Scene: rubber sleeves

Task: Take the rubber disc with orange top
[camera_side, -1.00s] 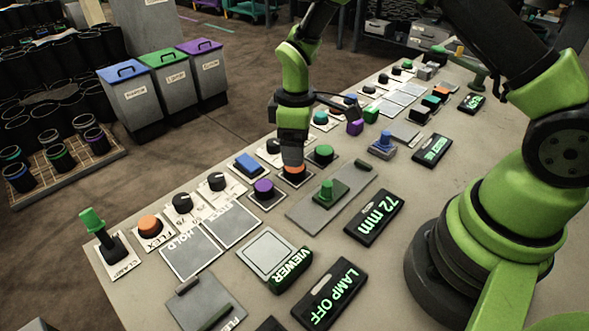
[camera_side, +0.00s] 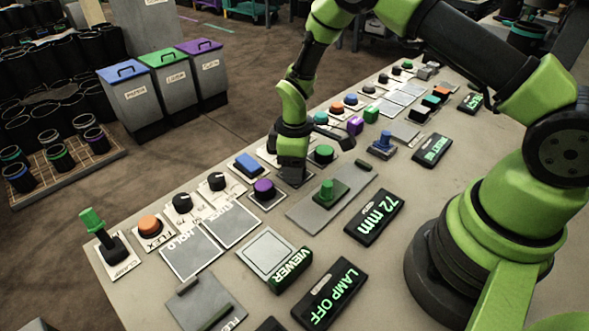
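My gripper (camera_side: 292,172) points straight down over a dark square plate in the middle row of the table. The orange-topped disc on that plate is hidden behind my gripper's fingers, so I cannot tell whether they are open or shut on it. Another orange-topped disc (camera_side: 149,225) sits on the FLEX plate at the front left. A smaller orange-topped round piece (camera_side: 336,108) stands farther back along the row.
A purple-topped disc (camera_side: 264,188) is close to the left of my gripper and a green-topped disc (camera_side: 323,153) close to its right. A blue button (camera_side: 248,164) and black knobs (camera_side: 182,202) line the left edge.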

